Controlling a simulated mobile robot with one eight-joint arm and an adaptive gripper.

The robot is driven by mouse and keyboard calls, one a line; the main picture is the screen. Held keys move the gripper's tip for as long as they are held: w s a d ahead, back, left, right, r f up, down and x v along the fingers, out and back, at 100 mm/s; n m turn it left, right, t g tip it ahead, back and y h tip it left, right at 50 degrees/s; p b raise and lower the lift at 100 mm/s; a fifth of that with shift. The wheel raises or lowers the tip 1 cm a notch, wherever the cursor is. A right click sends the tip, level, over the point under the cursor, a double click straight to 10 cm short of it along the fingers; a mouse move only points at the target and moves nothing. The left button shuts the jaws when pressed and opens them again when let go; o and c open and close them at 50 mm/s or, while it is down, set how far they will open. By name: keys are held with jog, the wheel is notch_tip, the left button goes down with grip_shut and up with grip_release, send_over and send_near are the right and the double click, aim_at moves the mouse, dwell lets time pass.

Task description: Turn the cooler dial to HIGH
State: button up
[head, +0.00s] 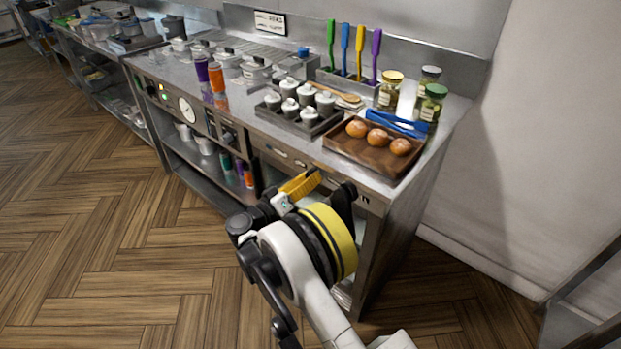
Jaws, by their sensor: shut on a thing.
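My gripper (299,197) is in front of the right part of the counter's front panel, below the bread tray. Its dark fingers are on either side of a yellow-orange piece (300,184), and it is shut on that piece. I cannot tell whether this piece is the cooler dial's handle. No HIGH mark is readable, and my gripper and wrist hide part of the panel behind them. A dark knob (228,137) shows on the panel further left.
A wooden tray (345,155) of buns sits on the counter just above my gripper. Lidded jars (390,92), a rack of white pots (300,108) and purple and orange bottles (217,78) stand on the counter. A round gauge (187,110) is on the panel. The wooden floor at left is clear.

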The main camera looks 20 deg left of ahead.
jog(key=shift+m, duration=0.6)
jog(key=o, duration=1.2)
jog(key=shift+o, duration=0.2)
jog(key=v, duration=1.2)
